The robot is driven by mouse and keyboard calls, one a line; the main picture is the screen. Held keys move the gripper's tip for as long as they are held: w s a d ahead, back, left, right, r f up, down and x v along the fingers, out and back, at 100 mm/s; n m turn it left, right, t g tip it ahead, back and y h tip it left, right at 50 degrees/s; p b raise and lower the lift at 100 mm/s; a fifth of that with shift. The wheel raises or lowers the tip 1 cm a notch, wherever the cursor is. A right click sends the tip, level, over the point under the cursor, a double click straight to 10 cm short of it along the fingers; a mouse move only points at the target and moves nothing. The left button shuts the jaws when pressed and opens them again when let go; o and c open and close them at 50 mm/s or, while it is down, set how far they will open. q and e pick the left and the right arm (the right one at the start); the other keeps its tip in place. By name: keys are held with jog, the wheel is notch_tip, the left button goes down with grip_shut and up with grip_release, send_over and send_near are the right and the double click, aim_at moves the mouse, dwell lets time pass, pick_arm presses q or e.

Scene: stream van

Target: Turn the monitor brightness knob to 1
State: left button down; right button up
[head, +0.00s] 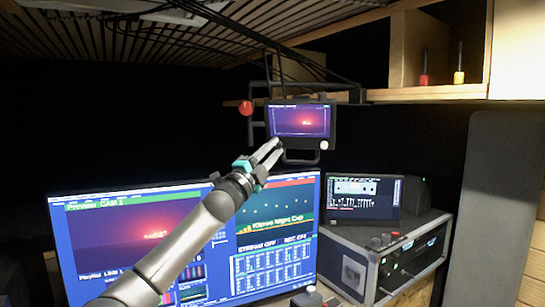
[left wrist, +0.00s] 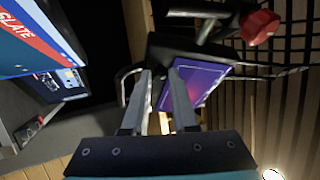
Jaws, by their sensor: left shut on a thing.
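The small monitor (head: 301,121) hangs on a dark bracket above the big screen and shows a purple-red picture. It also shows tilted in the left wrist view (left wrist: 190,86). A pale round knob (head: 324,145) sits at its lower right corner, clear of my gripper. My left gripper (head: 277,148) reaches up to the monitor's lower left corner. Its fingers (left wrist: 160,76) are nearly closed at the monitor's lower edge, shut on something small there. I take this to be the brightness knob; the fingertips hide it, and its setting cannot be read.
A red knob (head: 245,108) sits on the bracket left of the monitor. The large screen (head: 285,240) stands below my arm. A rack case (head: 370,250) with a smaller display (head: 362,198) stands at the right. A wooden shelf (head: 425,94) is at the upper right.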

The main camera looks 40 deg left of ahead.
pick_arm(q)
jog(key=shift+f+n+y+b, duration=0.1)
jog(key=shift+n+y+b, duration=0.25)
jog(key=shift+n, duration=0.55)
jog(key=c, duration=0.7)
grip_release()
jog(key=shift+s+f+b, duration=0.35)
jog(key=shift+s+f, duration=0.05)
jog(key=shift+s, duration=0.05)
jog(key=shift+b+v, duration=1.75)
jog(key=shift+v, duration=5.25)
